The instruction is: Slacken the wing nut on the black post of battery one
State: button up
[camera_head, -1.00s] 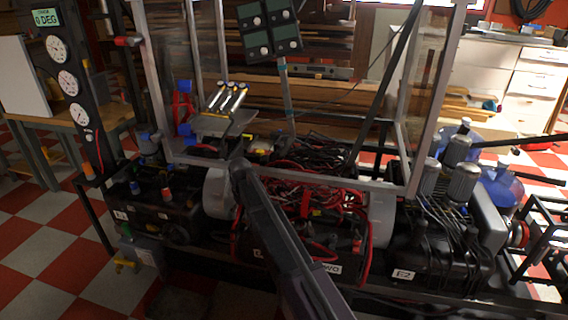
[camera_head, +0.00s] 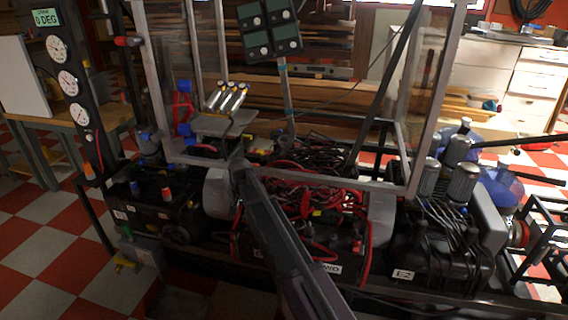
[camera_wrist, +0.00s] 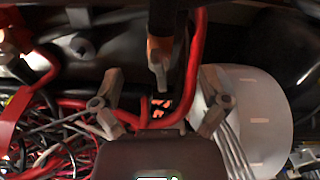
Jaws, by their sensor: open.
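In the wrist view my gripper (camera_wrist: 160,98) is open, one grey finger to each side, with nothing clasped between them. A small grey winged piece (camera_wrist: 158,72), which looks like the wing nut, sits just beyond the gap between the fingertips, below an orange-brown collar. I cannot tell its post's colour there. A thick red cable (camera_wrist: 196,50) runs close to its right. In the head view my arm reaches in from the bottom; its fingers and the wing nut cannot be made out.
Red and black wires (camera_wrist: 45,125) tangle at the left of the wrist view, and a pale rounded housing (camera_wrist: 255,125) stands close by the right finger. In the head view metal frame posts (camera_head: 435,100) surround the work area. A black unit labelled E2 (camera_head: 430,260) stands at right.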

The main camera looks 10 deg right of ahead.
aim_at(245, 212)
jog(key=shift+m, duration=0.6)
jog(key=shift+r+p, duration=0.55)
notch_tip(245, 212, up, 13)
jog(key=p, duration=1.3)
jog(key=s+d+r+n+p, duration=0.1)
jog(key=s+d+r+p, duration=1)
jog(key=d+r+p, duration=0.2)
jog(key=shift+s+r+n, duration=0.15)
jog(key=shift+s+n, duration=0.1)
jog(key=shift+n, duration=0.15)
